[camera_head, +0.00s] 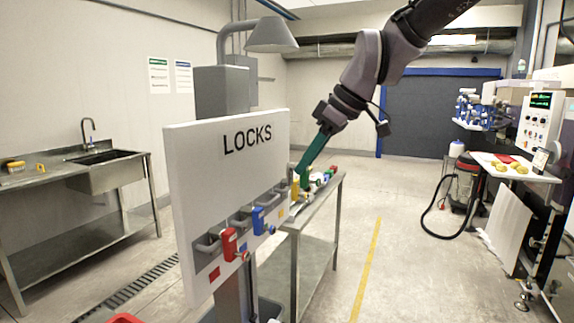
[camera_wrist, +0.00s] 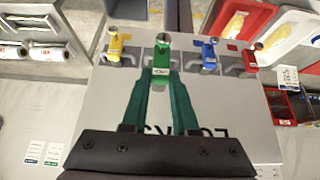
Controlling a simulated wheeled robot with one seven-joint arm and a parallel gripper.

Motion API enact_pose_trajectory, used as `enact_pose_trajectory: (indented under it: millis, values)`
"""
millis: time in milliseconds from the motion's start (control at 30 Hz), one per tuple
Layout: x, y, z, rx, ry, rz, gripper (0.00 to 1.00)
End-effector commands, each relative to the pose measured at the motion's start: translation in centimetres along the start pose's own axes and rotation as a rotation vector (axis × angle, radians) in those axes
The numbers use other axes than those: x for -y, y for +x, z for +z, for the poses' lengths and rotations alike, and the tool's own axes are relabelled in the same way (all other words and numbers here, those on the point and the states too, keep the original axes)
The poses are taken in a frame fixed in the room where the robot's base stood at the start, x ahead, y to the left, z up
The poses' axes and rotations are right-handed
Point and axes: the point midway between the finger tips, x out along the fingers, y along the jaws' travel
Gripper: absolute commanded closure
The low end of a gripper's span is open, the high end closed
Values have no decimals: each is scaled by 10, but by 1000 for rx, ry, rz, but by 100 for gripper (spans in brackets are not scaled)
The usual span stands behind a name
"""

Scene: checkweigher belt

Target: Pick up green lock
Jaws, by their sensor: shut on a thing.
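The green lock (camera_wrist: 161,52) has a small white label and sits between the green fingertips of my gripper (camera_wrist: 161,82), which is shut on it. In the head view my gripper (camera_head: 302,176) is at the far edge of the white LOCKS board (camera_head: 215,165); the green lock cannot be made out clearly there against the green fingers. In the wrist view a yellow lock (camera_wrist: 115,45) is left of the green one, and a blue lock (camera_wrist: 209,55) is to its right. I cannot tell whether the green lock still touches its holder.
A red lock (camera_head: 229,244) hangs on the board's near end. A metal table (camera_head: 310,228) with coloured items stands behind the board. A sink counter (camera_head: 85,175) is at left. The floor right of the board is open, with a yellow line (camera_head: 367,265).

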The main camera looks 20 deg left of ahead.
Motion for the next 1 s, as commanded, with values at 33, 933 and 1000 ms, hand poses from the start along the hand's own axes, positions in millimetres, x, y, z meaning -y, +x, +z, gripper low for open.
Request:
enact_pose_trajectory:
  millis: [33, 933, 1000]
  values:
    - [-3, -10, 13, -1, 5, 5, 100]
    - [-14, -78, 122, -1, -1, 1, 100]
    - [-14, -78, 122, -1, -1, 1, 100]
